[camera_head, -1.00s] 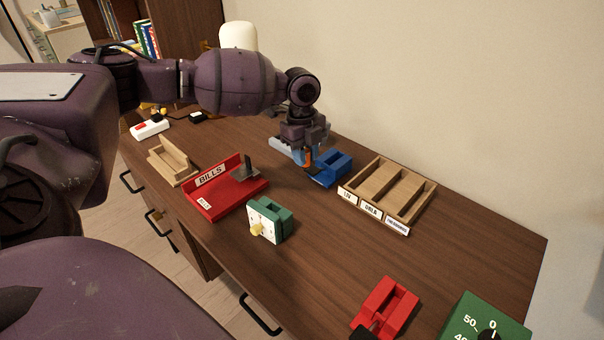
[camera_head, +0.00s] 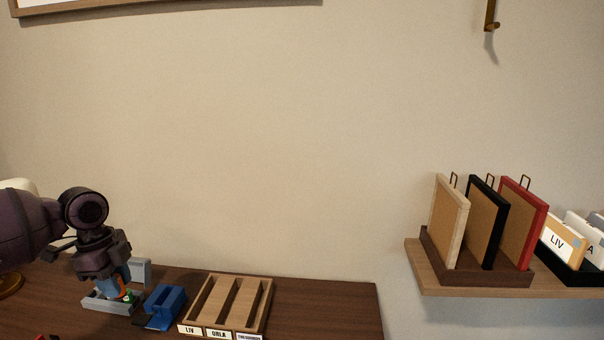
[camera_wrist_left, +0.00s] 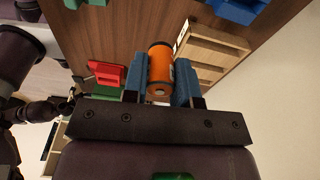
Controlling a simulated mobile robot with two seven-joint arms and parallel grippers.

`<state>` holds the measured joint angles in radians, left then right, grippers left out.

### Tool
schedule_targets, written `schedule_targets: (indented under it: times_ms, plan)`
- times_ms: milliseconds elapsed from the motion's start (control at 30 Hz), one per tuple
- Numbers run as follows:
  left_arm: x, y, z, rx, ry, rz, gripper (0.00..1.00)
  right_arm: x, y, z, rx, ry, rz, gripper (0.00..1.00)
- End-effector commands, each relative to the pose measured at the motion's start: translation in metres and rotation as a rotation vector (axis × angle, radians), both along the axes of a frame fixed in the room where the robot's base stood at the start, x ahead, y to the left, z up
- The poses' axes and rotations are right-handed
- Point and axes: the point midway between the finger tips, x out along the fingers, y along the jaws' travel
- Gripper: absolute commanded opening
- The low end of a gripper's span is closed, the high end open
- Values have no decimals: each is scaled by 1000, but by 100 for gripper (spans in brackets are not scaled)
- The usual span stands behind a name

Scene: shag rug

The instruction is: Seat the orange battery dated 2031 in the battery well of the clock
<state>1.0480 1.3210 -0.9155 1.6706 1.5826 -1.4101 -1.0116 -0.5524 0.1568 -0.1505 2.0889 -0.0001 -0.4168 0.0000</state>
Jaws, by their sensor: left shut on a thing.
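My left gripper (camera_head: 118,278) is shut on an orange battery (camera_wrist_left: 160,68). In the left wrist view the battery sits between the two blue fingers (camera_wrist_left: 158,84), with its side and one end showing. No date can be read on it. In the head view only a small orange part of it shows below the jaws, beside a grey stand (camera_head: 98,301) at the back left of the desk. I cannot tell whether the battery touches the stand. I cannot make out a clock in either view. My right gripper is not in view.
A blue holder (camera_head: 166,302) stands just right of my left gripper. A wooden tray (camera_head: 266,303) with labelled compartments is beside it. Picture frames (camera_head: 484,225) stand on a wall shelf (camera_head: 440,280) at right. A red block (camera_wrist_left: 109,77) shows in the wrist view.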

Motion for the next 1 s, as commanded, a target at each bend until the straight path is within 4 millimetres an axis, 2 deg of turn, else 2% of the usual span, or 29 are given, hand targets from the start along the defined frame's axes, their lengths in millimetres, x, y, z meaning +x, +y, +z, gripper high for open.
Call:
schedule_targets:
  times_ms: [267, 467, 1000]
  plan:
    - [-4, -2, 0, 0, 0, 381, 0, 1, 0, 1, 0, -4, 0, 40]
    - [-8, -11, 0, -1, -1, 630, 0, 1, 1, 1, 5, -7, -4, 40]
    - [-32, -56, -8, -2, -1, 1239, 0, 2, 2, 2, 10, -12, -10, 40]
